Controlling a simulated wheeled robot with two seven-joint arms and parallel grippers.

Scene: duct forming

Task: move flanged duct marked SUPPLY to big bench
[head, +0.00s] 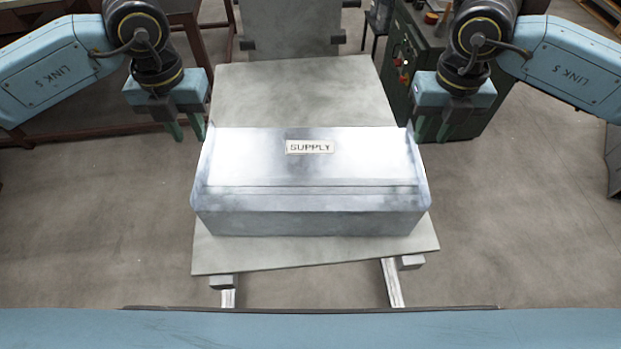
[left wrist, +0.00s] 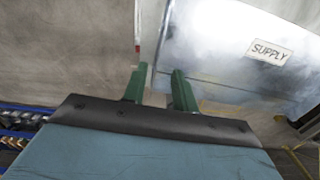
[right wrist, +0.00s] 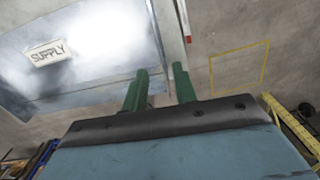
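The flanged duct (head: 310,165) is a shiny metal box shape with a SUPPLY label, lying on a grey slab-topped stand (head: 300,90). My left gripper (head: 187,130) is beside its far left edge, and my right gripper (head: 432,130) beside its far right edge. Both grippers are open, green fingers apart. In the left wrist view the duct (left wrist: 225,60) has its edge lined up with the finger gap (left wrist: 160,88). The right wrist view shows the same for the duct (right wrist: 90,50) and gap (right wrist: 160,85). Contact cannot be told. I cannot tell which surface is the big bench.
A brown-framed bench (head: 110,128) stands at the back left. A dark green cabinet (head: 402,65) stands at the back right. A grey panel (head: 292,28) is behind the stand. The floor is clear left and right of the stand.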

